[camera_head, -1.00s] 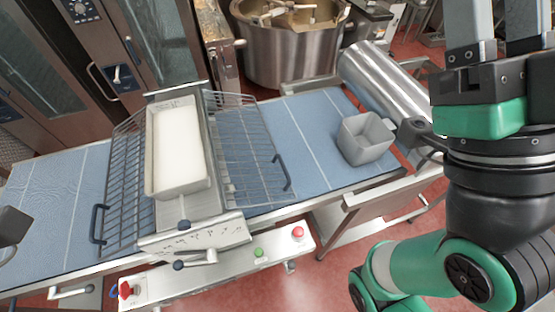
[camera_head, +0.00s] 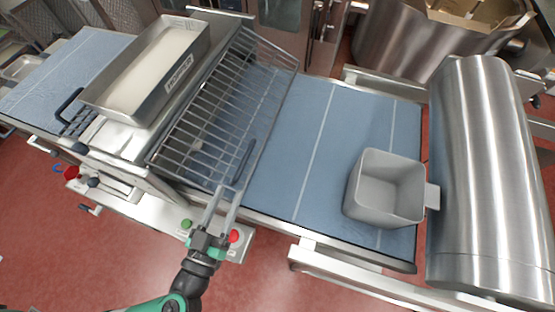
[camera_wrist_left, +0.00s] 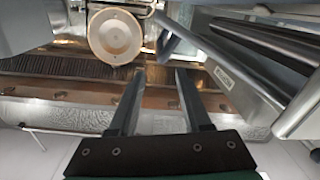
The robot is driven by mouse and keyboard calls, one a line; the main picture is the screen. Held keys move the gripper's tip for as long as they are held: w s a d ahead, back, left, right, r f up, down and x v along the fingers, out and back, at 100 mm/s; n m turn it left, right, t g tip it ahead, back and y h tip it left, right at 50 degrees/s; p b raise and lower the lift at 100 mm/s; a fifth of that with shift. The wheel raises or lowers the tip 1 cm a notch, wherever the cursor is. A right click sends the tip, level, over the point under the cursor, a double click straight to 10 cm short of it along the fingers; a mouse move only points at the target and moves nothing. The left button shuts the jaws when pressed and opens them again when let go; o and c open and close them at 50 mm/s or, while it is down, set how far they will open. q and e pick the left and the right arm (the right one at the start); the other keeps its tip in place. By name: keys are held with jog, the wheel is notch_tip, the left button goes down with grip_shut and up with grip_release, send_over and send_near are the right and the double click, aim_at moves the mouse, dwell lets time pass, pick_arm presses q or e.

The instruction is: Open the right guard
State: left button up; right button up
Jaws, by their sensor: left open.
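The right guard (camera_head: 215,115) is a grey wire grid beside the hopper, over the blue belt. Its dark handle (camera_head: 245,160) is on its outer edge near the front corner. I cannot tell from this angle whether the grid is tilted. My left gripper (camera_head: 229,190) is open, its fingertips at the near end of the handle in the head view; contact is unclear. In the left wrist view its two fingers (camera_wrist_left: 157,72) are apart with nothing between them. My right gripper is not in view.
A steel hopper (camera_head: 130,112) with white contents stands left of the guard. A grey bin (camera_head: 378,210) sits on the blue belt (camera_head: 310,140), near a large steel cylinder (camera_head: 485,170). Green and red buttons (camera_head: 233,236) are close to my left gripper.

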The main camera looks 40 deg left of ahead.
aim_at(235, 176)
pick_arm(q)
jog(key=shift+s+a+f+m+h, duration=0.1)
jog(key=shift+s+f+m+h, duration=0.2)
jog(key=shift+s+f, duration=0.25)
jog(key=shift+w+a+b, duration=0.1)
jog(key=shift+w+b, duration=0.25)
jog(key=shift+w, duration=0.1)
jog(key=shift+b+x, duration=0.95)
jog(key=shift+x, duration=0.1)
jog(key=shift+w+a+r+p, duration=0.3)
jog(key=shift+w+r+p, duration=0.15)
jog(key=shift+w+p, duration=0.4)
jog(key=p+x, duration=0.2)
jog(key=x, duration=0.4)
jog(key=shift+w+f, duration=0.1)
jog(key=shift+f, duration=0.1)
jog(key=shift+w+a+f+p, duration=0.15)
jog(key=shift+w+p, duration=0.15)
jog(key=shift+w, duration=0.15)
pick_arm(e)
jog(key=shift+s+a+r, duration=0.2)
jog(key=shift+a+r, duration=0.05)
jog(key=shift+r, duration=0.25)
